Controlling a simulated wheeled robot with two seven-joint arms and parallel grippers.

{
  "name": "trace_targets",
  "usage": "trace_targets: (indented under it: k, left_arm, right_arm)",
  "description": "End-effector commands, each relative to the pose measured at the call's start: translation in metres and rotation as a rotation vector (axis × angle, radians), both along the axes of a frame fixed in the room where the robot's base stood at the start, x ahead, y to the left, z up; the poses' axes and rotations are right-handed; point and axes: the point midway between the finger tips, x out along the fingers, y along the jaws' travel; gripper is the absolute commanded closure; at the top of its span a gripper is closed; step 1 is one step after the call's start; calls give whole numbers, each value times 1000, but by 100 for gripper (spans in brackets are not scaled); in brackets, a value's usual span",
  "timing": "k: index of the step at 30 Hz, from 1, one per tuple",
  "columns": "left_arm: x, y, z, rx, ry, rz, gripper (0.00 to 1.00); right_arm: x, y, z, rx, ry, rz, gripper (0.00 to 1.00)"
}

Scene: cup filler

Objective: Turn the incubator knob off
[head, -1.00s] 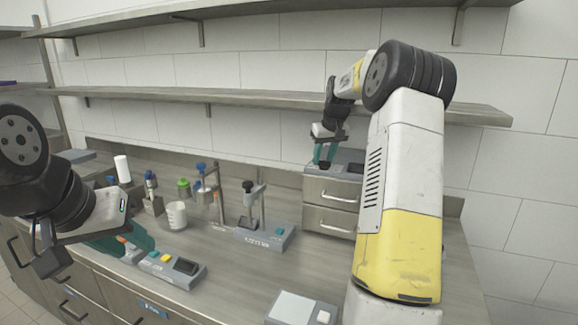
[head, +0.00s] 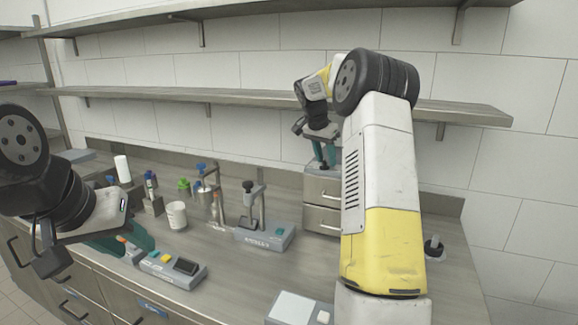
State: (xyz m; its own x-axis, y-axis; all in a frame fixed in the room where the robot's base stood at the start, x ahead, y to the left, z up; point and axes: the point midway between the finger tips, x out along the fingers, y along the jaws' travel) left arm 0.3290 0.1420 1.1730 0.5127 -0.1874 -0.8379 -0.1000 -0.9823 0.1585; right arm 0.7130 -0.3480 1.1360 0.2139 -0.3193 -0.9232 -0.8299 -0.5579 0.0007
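My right gripper (head: 324,163) reaches over the steel drawer unit at the back, teal fingers pointing down at the grey device (head: 337,168) on its top. This device may be the incubator, but no label can be read. Its knob is not clear in the head view; the fingers and my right arm cover much of it. I cannot tell whether the fingers touch it or how far they are apart. My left gripper (head: 130,243) is at the front left, teal fingers low over the bench beside a grey box with a yellow button (head: 166,258).
A white cup (head: 176,215), a stand device (head: 264,235) and several bottles stand on the bench. A small dark-knobbed item (head: 434,246) is at the right. A grey box (head: 297,308) lies at the front. A steel shelf (head: 250,98) runs above.

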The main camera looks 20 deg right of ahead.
Motion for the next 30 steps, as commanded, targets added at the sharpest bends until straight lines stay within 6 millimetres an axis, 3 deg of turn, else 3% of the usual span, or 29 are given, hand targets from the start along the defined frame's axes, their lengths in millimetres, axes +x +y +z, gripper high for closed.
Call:
trace_targets:
  k: [5,16,30]
  left_arm:
    - [0,0,0,0,0,0,64]
    - [0,0,0,0,0,0,64]
    - [0,0,0,0,0,0,64]
  right_arm:
    - [-1,0,3,-1,-1,-203,67]
    - [-13,28,75,1,-4,-191,67]
    - [-85,78,112,39,2,146,67]
